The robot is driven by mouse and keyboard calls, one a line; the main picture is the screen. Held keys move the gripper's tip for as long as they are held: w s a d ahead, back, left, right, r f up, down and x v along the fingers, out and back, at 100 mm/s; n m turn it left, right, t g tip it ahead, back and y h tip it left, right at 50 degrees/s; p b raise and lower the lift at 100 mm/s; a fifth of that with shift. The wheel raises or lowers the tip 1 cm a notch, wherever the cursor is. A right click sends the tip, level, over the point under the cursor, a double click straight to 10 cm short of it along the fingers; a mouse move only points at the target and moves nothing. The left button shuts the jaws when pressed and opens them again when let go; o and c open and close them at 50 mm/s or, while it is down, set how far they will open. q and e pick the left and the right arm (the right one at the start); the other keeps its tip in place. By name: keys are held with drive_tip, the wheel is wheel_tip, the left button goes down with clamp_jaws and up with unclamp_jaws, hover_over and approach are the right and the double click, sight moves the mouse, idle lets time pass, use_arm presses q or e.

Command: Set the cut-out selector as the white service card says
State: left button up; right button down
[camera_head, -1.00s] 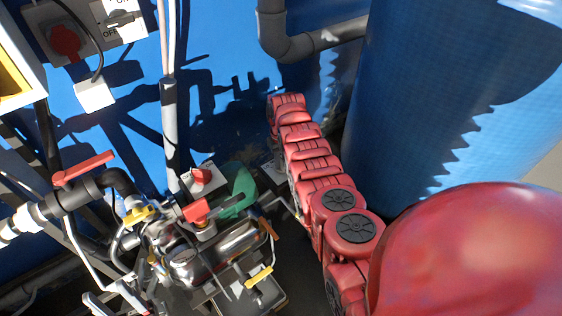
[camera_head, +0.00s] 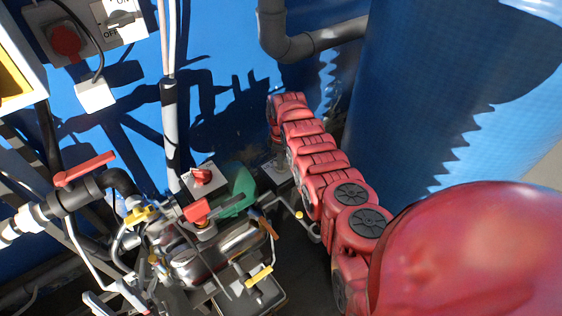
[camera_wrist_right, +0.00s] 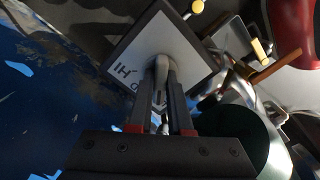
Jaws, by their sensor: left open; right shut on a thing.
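In the right wrist view the selector is a grey knob (camera_wrist_right: 159,68) on a tilted white plate (camera_wrist_right: 185,62) marked "HI" and what looks like "O". My right gripper (camera_wrist_right: 162,84) is shut on the knob, its dark fingers on either side. The knob's exact setting is hard to read. In the head view a small grey plate (camera_head: 277,172) beside my red right arm seems to be the same unit; my arm hides the gripper there. I cannot make out my left gripper. No readable white service card shows.
A panel with a red knob (camera_head: 66,41) and an ON/OFF switch (camera_head: 121,19) is at the upper left. A red rotary switch (camera_head: 201,177), a red valve lever (camera_head: 85,169) and metal pipework crowd the lower left. A large blue tank (camera_head: 445,100) stands at the right.

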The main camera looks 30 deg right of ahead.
drive_tip(key=shift+n, duration=0.6)
drive_tip(key=c, duration=0.8)
unclamp_jaws()
drive_tip(key=shift+c, duration=0.2)
drive_tip(key=shift+d+r+p, duration=0.1)
drive_tip(key=shift+r+p, duration=0.3)
drive_tip(key=shift+r, duration=0.2)
wheel_tip(320, 180, up, 16)
drive_tip(key=p, duration=0.3)
drive_tip(key=shift+r, duration=0.15)
